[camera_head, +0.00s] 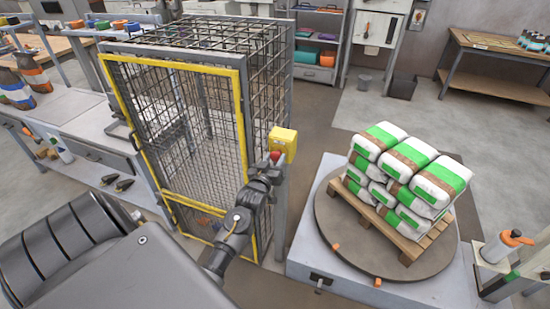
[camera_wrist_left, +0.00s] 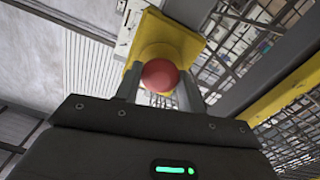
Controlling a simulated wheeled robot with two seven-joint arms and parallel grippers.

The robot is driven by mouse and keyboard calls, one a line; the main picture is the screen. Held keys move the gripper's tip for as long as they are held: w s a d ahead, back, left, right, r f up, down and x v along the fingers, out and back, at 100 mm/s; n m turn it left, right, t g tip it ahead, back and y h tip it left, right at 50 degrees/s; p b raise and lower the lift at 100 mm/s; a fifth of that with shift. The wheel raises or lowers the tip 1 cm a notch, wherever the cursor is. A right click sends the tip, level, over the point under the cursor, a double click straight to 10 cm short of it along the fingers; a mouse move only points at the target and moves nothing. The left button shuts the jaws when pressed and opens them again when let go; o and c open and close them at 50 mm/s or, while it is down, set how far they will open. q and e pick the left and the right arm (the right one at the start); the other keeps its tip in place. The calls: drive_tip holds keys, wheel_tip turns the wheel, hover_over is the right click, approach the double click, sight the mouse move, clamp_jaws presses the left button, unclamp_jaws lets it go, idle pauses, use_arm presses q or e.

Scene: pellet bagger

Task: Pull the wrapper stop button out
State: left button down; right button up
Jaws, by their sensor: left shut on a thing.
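The wrapper stop button is a red knob (camera_head: 275,156) on a yellow box (camera_head: 284,142), mounted on a grey post beside the mesh cage. My left gripper (camera_head: 270,166) is at the front of the box, with its fingertips at the knob. In the left wrist view the round red button (camera_wrist_left: 160,75) sits between the two fingers of the left gripper (camera_wrist_left: 158,90), which is shut on it. The yellow box (camera_wrist_left: 172,38) shows just behind the button. My right gripper is not in view.
A mesh cage with a yellow-framed door (camera_head: 243,100) stands left of the post. To the right, a round turntable (camera_head: 335,232) carries a wooden pallet (camera_head: 412,247) stacked with white and green bags (camera_head: 410,170). A grey workbench (camera_head: 90,115) is at the left.

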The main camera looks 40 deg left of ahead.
use_arm(q)
drive_tip(key=c, duration=1.2)
unclamp_jaws()
drive_tip(key=shift+s+f, duration=0.1)
drive_tip(key=shift+f, duration=0.05)
drive_tip(key=o, duration=0.4)
drive_tip(key=shift+c, duration=0.2)
drive_tip(key=shift+s+d, duration=0.1)
drive_tip(key=shift+s+d, duration=0.1)
drive_tip(key=shift+s, duration=0.15)
drive_tip(key=b+v, duration=0.2)
drive_tip(key=v, duration=0.8)
